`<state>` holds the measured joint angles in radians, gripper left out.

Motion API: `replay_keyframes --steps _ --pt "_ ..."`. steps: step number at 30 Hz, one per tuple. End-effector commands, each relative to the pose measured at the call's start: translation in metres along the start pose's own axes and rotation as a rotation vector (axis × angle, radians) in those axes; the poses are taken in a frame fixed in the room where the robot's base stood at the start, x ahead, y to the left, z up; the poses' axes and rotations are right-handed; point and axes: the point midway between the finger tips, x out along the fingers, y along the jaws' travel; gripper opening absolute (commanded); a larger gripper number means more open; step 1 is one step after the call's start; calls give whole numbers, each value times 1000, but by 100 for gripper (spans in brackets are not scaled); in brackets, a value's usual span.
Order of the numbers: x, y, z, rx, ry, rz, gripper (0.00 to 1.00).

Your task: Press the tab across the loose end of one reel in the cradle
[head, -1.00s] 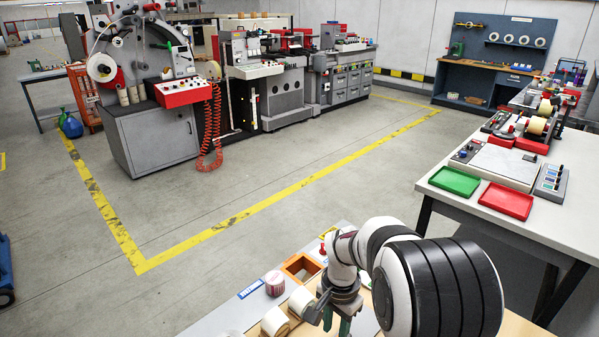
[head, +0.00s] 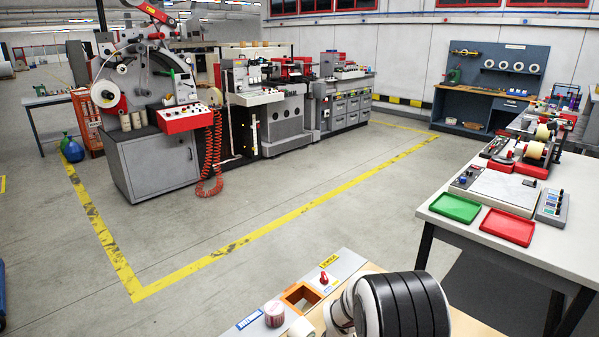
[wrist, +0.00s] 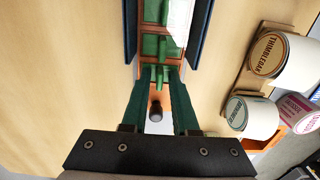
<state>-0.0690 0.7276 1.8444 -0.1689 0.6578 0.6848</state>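In the wrist view, my gripper (wrist: 160,78) reaches down on two green fingers with a gap between them. No reel shows between the fingers. Beyond the fingertips is a narrow orange and green structure between dark blue rails (wrist: 130,30), with a white piece (wrist: 180,22) in it; I cannot tell if this is the cradle. To the right, white reels with a brown-labelled end (wrist: 284,54) and a green-labelled end (wrist: 252,116) lie on a wooden holder. No tab or loose end can be made out. The head view shows my arm but not the gripper.
A pink-topped roll (head: 275,313) stands beside an orange square frame (head: 301,297) and a red knob (head: 323,278). A small dark cylinder (wrist: 155,110) shows through the finger gap. Bare wood lies left in the wrist view. Green and red trays (head: 456,208) sit on the right bench.

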Motion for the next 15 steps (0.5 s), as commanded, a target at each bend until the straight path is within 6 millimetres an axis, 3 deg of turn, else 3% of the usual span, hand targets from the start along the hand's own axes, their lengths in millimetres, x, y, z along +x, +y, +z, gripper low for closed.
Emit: replay_keyframes --steps 10,15 --pt "0 1 1 0 -3 4 0" --pt "-15 1 1 0 -2 2 0"
